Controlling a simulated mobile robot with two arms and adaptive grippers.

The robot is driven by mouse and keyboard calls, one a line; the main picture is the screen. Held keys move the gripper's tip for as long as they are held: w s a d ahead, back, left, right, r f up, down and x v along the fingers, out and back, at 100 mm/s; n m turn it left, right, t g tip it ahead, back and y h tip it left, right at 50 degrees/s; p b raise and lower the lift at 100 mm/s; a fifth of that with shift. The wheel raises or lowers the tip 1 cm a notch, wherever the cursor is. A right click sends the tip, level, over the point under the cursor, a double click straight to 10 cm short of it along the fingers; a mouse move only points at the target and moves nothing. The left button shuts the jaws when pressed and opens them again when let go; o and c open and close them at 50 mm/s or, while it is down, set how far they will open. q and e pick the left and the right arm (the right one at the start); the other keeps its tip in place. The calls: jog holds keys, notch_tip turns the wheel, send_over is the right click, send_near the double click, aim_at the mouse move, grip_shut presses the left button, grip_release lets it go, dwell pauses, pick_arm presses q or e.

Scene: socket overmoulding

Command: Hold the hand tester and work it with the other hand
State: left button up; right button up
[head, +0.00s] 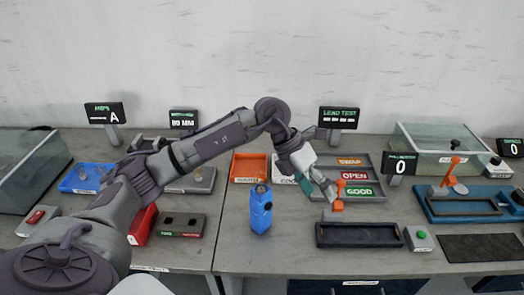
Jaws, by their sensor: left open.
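The hand tester appears to be the blue upright device (261,210) with a dark top, standing on the table near the middle of the head view. My left arm reaches across from the left. Its gripper (327,190) is open, to the right of the blue device and apart from it. It is close to an orange-handled part (339,189) behind a dark tray; I cannot tell whether they touch. The fingers are small and partly hidden by the wrist. My right gripper is not in view.
A sorting tray with SWAP, OPEN and GOOD labels (359,192) lies behind the gripper. A dark tray (358,235) and green button box (419,238) stand in front. An orange bin (249,167) is behind the tester. Bare table lies in front of the tester.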

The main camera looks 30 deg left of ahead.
aim_at(259, 190)
pick_arm(q)
jog(key=a+r+y, duration=0.1)
jog(key=a+y, duration=0.1)
jog(key=a, duration=0.3)
jog(key=a+r+n+y, duration=0.1)
jog(key=a+y, duration=0.1)
jog(key=a, duration=0.3)
jog(key=a+r+y, duration=0.1)
jog(key=a+y, duration=0.2)
jog(key=a, duration=0.3)
jog(key=shift+a+r+n+g, duration=0.1)
jog(key=shift+r+n+g, duration=0.15)
jog(key=shift+n+g, duration=0.15)
notch_tip(259, 190, down, 14)
jog(key=p, duration=0.4)
jog(key=shift+r, duration=0.15)
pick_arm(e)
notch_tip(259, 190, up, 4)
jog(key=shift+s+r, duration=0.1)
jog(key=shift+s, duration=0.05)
pick_arm(q)
jog(key=c, duration=1.3)
jog(key=o, duration=0.7)
jog(key=shift+c, duration=0.2)
jog(key=c, duration=0.6)
jog(key=shift+o, duration=0.2)
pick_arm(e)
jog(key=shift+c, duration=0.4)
